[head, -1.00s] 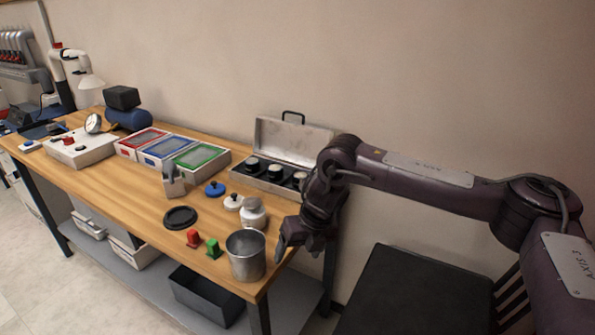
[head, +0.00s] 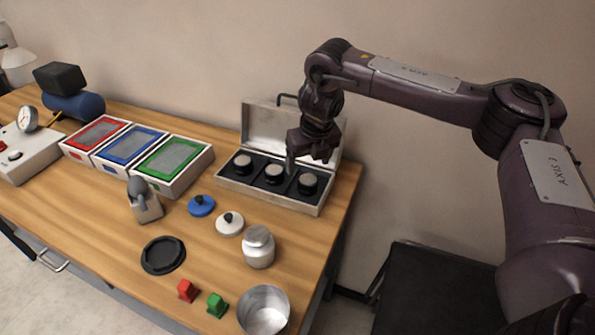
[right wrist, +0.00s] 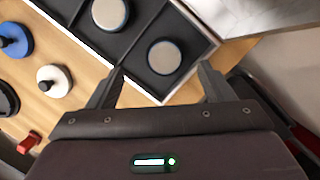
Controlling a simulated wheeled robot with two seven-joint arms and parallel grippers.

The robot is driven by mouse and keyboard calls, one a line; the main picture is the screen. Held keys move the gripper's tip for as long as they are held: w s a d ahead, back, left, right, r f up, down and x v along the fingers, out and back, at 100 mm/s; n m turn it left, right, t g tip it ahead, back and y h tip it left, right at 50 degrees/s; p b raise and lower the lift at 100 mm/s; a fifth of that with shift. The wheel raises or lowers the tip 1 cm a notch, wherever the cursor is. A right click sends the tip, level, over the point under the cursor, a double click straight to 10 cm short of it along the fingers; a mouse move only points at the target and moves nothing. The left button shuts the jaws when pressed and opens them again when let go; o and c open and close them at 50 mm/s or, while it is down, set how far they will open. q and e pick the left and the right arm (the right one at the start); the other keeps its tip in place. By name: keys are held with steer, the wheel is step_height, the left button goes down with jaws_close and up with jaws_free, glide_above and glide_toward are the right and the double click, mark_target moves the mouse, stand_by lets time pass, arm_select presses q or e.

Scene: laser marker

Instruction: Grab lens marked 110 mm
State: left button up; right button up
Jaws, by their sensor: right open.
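An open metal case (head: 268,196) stands at the back right of the bench with its lid raised. Three dark round lenses with pale tops sit in its black compartments: left (head: 242,162), middle (head: 274,173) and right (head: 308,183). No 110 mm marking is legible on any of them. My right gripper (head: 309,160) is open and empty above the right part of the case. In the right wrist view its fingers (right wrist: 162,73) spread either side of one lens (right wrist: 164,57), with a second lens (right wrist: 110,12) beyond. My left gripper is not in view.
Red, blue and green framed trays (head: 174,158) stand left of the case. A blue knobbed disc (head: 201,206), a white knobbed disc (head: 229,224), a lidded jar (head: 258,248) and a metal cup (head: 264,311) stand in front. A dark chair (head: 435,290) is at right.

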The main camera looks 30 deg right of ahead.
mark_target(308, 179)
steer(key=shift+s+f, duration=0.5)
steer(key=shift+f, duration=0.05)
steer(key=shift+d+f+p, duration=0.15)
steer(key=shift+f+p, duration=0.2)
steer(key=shift+p, duration=0.05)
steer(key=x, duration=0.3)
steer(key=p+x, duration=0.1)
steer(key=x, duration=0.1)
steer(key=shift+w+d, duration=0.15)
steer(key=shift+w, duration=0.1)
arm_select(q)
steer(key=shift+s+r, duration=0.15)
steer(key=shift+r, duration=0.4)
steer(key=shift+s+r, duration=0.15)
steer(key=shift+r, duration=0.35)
arm_select(e)
steer(key=shift+r, duration=0.1)
steer(key=shift+s, duration=0.1)
steer(key=c, duration=1.2)
steer(key=shift+o, duration=0.2)
